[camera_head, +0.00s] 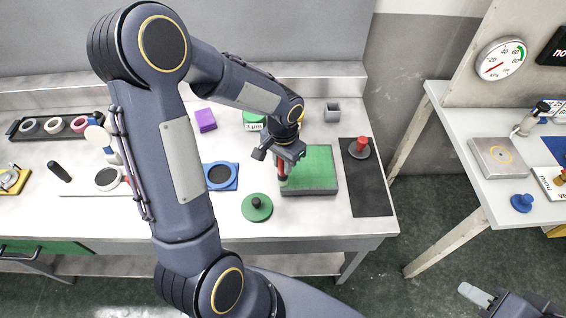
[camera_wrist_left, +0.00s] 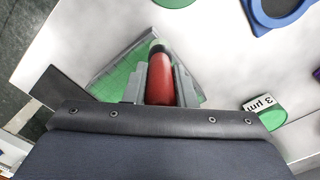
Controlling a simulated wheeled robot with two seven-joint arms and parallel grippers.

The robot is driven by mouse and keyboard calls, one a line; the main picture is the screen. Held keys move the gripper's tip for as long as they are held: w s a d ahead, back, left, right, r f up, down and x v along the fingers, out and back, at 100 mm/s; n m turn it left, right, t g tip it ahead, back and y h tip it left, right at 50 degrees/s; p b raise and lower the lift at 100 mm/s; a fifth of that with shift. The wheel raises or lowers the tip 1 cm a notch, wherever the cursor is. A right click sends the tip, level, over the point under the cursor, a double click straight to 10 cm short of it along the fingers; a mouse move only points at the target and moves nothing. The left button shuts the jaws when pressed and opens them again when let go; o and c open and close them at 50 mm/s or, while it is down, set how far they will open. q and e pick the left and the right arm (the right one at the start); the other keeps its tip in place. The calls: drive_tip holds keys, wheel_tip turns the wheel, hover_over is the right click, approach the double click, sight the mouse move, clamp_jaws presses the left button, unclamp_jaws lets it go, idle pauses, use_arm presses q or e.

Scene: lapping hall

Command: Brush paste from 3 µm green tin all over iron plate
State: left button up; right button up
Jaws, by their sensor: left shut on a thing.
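The iron plate (camera_head: 318,172) lies on the bench, a grey block whose visible top looks green nearly all over; it also shows in the left wrist view (camera_wrist_left: 112,80). My left gripper (camera_head: 282,163) is over its left part, shut on the red handle of a brush (camera_wrist_left: 160,80). The green tin (camera_head: 253,127) labelled 3 µm stands behind the plate, partly hidden by my arm, and shows in the left wrist view (camera_wrist_left: 270,116). My right gripper (camera_head: 484,299) is partly in view at bottom right, over the floor.
A green disc with a black knob (camera_head: 257,207) lies left of the plate. A dark mat (camera_head: 366,195) with a red-knobbed weight (camera_head: 359,148) is to the right.

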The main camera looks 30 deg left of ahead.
use_arm(q)
drive_tip(key=shift+s+a+r+p, duration=0.15)
drive_tip(key=shift+r+p, duration=0.3)
drive_tip(key=shift+r, duration=0.5)
drive_tip(key=shift+d+r+p, duration=0.25)
drive_tip(key=shift+r+p, duration=0.55)
drive_tip(key=shift+r, duration=0.35)
drive_tip(key=shift+a+r+p, duration=0.2)
drive_tip(key=shift+r+p, duration=0.4)
drive_tip(key=shift+r, duration=0.2)
drive_tip(key=shift+r+p, duration=0.8)
drive_tip(key=shift+r, duration=0.35)
